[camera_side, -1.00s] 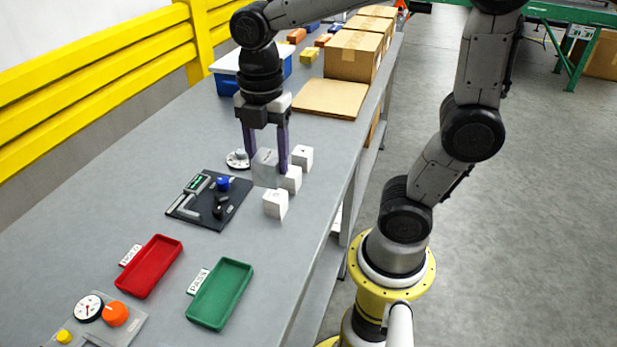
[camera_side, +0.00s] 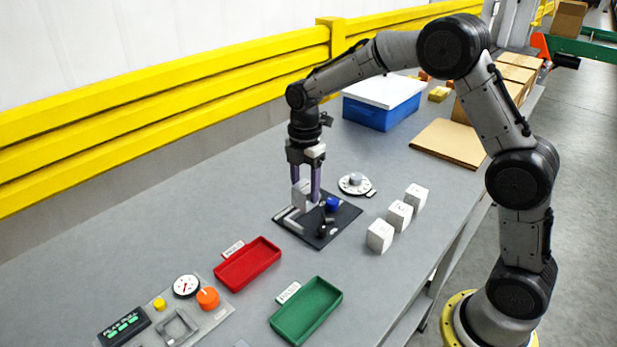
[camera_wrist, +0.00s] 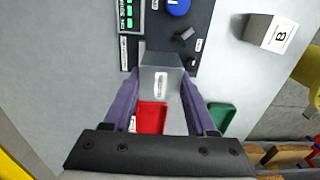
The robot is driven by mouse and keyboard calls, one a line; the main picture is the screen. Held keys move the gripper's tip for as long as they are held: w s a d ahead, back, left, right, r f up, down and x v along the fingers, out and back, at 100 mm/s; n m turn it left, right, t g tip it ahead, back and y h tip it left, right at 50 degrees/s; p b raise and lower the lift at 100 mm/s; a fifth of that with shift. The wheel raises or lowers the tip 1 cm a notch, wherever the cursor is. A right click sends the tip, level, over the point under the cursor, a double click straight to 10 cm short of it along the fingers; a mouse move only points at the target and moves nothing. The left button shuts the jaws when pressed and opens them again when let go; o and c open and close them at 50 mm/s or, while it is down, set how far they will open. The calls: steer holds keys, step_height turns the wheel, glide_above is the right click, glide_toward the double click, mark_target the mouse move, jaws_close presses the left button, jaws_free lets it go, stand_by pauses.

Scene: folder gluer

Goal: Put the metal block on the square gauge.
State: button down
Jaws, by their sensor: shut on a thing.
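The metal block (camera_side: 301,194) is a plain grey block held upright between the fingers of my gripper (camera_side: 306,197). In the wrist view the block (camera_wrist: 160,82) fills the space between my purple fingers (camera_wrist: 160,95). The square gauge (camera_side: 318,236) is a black plate with light L-shaped rails, a blue knob (camera_side: 332,204) and small dark parts. The block is over the gauge's far left part, near the rails. It hides part of them, and I cannot tell whether it touches the plate. In the wrist view a green display (camera_wrist: 126,18) shows on the gauge (camera_wrist: 205,20).
Three white lettered cubes (camera_side: 380,236) stand to the right, and a round dial (camera_side: 356,184) sits behind the gauge. A red tray (camera_side: 247,264) and a green tray (camera_side: 306,311) lie in front. A control panel (camera_side: 200,320) is at lower left. The table left of the gauge is clear.

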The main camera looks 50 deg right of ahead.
mark_target(305, 206)
steer(key=shift+f, duration=2.8)
steer(key=shift+c, duration=0.6)
jaws_free()
steer(key=shift+s+f, duration=0.1)
steer(key=shift+r, duration=5.1)
